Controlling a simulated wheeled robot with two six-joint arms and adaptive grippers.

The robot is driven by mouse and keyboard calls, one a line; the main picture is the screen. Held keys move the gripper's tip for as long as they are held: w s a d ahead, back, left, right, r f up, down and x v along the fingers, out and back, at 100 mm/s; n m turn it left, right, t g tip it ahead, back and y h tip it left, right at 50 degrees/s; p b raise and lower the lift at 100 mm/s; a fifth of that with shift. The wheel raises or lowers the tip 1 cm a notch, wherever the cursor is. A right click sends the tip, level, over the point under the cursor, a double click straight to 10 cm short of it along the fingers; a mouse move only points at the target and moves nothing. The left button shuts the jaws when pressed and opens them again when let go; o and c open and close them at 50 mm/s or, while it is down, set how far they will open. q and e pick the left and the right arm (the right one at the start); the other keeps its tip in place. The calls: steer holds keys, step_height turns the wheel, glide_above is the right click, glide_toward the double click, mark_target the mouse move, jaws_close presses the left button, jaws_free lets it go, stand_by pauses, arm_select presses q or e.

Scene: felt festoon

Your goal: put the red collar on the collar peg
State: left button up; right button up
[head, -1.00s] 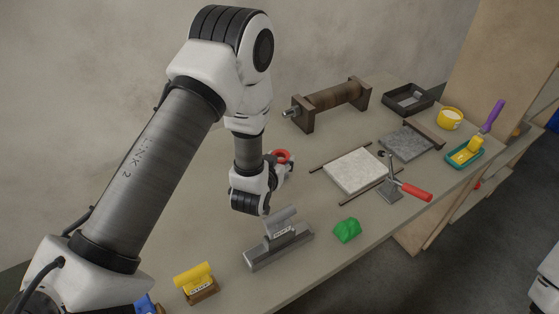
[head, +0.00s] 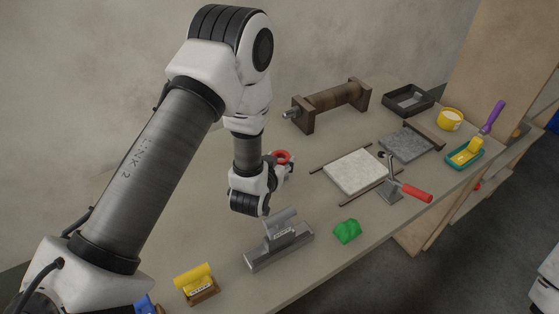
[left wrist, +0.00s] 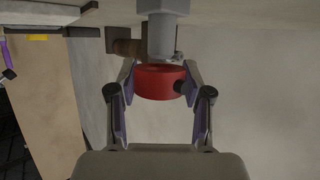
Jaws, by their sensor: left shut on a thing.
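The red collar (head: 281,156) shows in the head view as a small ring at my left gripper (head: 284,165). In the left wrist view the red collar (left wrist: 160,82) is held between the fingers of my left gripper (left wrist: 160,92), which is shut on it. A grey cylinder (left wrist: 162,36), which looks like the collar peg, rises from a wider block at the top of the picture. It lines up with the collar, and its end meets the collar's edge in the picture. I cannot tell whether the collar is around it. In the head view my arm hides this peg. My right gripper is not in view.
A wooden-stand roller (head: 338,97) is behind and right of the gripper. A metal block with a handle (head: 279,244) stands in front, with a green lump (head: 347,231) to its right. A pale square slab (head: 354,172) and a red-handled clamp (head: 411,191) are at right.

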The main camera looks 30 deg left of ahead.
arm_select(q)
steer(key=shift+f, duration=0.1)
steer(key=shift+f+b, duration=0.85)
steer(key=shift+f, duration=0.05)
steer(key=o, duration=1.5)
steer(key=shift+r, duration=0.1)
steer(key=shift+c, duration=0.2)
steer(key=v, duration=0.7)
steer(key=shift+s+r, duration=0.1)
steer(key=shift+s, duration=0.2)
